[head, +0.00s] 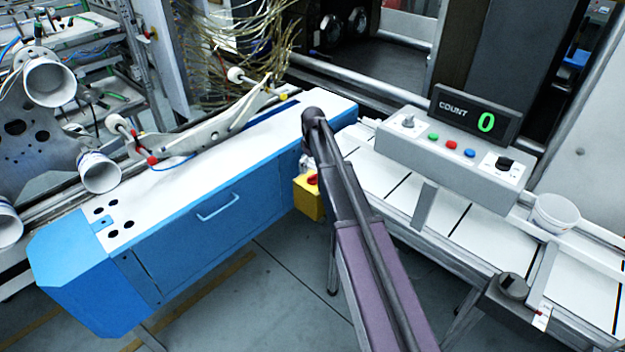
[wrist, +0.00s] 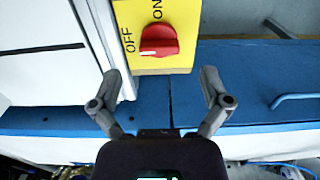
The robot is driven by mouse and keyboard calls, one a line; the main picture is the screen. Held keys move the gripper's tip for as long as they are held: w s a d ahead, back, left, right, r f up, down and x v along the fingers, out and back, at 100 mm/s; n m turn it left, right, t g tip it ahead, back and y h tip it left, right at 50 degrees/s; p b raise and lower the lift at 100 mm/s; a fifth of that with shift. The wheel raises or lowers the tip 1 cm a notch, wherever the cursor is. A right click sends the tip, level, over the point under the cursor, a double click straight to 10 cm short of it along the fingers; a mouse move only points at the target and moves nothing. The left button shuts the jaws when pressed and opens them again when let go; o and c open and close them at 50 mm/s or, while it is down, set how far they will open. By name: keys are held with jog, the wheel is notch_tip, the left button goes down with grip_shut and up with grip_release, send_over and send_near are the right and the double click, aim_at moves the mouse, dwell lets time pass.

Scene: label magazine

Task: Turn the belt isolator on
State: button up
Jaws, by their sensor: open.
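My gripper (wrist: 159,82) is open and empty. Its two fingertips are below the knob in the wrist view, one to each side and apart from it. In the head view my arm hides most of the gripper and part of the isolator.
The blue cabinet (head: 200,235) has a handle on its front. A conveyor (head: 470,230) runs at right, with a white cup (head: 554,214) on it. A grey control box (head: 450,150) with a counter reading 0 stands over the conveyor. Open floor (head: 275,290) lies in front.

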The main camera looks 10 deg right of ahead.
aim_at(312, 175)
jog(key=shift+f+b, duration=1.65)
jog(key=shift+f, duration=0.35)
jog(key=shift+c, duration=0.2)
jog(key=shift+a, duration=0.1)
jog(key=c, duration=1.1)
